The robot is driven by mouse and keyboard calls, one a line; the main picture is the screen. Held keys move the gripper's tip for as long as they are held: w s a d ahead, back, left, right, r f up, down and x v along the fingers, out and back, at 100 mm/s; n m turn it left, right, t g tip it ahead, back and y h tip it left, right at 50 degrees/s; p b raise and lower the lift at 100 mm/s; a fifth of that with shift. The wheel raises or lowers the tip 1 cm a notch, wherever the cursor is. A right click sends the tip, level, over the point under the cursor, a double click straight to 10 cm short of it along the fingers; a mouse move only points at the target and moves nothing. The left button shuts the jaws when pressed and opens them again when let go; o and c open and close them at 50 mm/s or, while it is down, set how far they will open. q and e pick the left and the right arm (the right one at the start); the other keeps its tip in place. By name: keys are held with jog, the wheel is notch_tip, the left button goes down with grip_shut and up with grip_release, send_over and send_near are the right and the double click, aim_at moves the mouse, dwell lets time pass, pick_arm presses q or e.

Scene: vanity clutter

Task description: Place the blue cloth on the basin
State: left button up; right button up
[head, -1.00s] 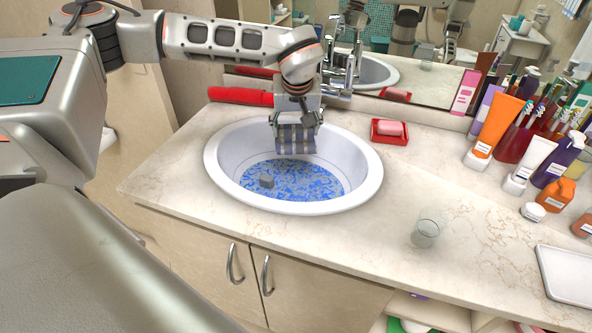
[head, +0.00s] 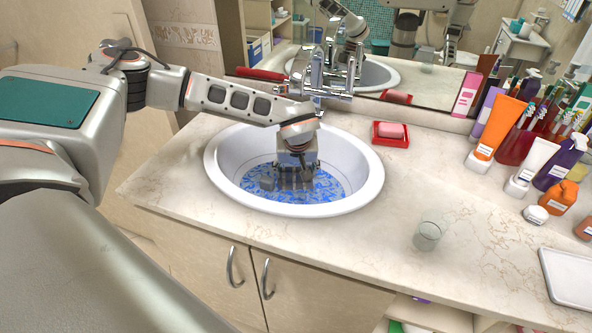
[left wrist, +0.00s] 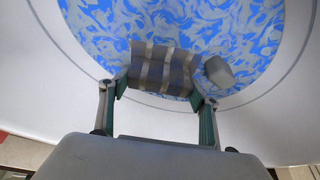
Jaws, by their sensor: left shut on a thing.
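The basin (head: 214,176) is a white oval bowl set into the counter, with a mottled blue and grey patch (left wrist: 110,30) at its bottom. My left gripper (head: 294,180) is down inside the basin. It is shut on the blue cloth (left wrist: 162,70), a small grey-blue bundle with paler stripes. The cloth is at or just above the blue patch; I cannot tell whether it touches. In the head view my gripper partly hides the cloth. A grey block (head: 266,183) lies in the basin beside the cloth; it also shows in the left wrist view (left wrist: 218,72). My right gripper is out of view.
A chrome faucet (head: 322,78) stands behind the basin. A red soap dish (head: 391,141) is to its right. A clear glass (head: 428,236) and a white tray (head: 570,278) stand on the counter. Bottles and tubes crowd the back right.

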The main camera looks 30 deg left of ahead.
pick_arm(q)
jog(key=o, duration=1.1)
jog(key=shift+c, duration=0.2)
jog(key=shift+r, duration=0.35)
jog(key=v, duration=1.1)
jog(key=shift+s+r, duration=0.2)
jog(key=shift+r, duration=0.05)
jog(key=shift+d, duration=0.2)
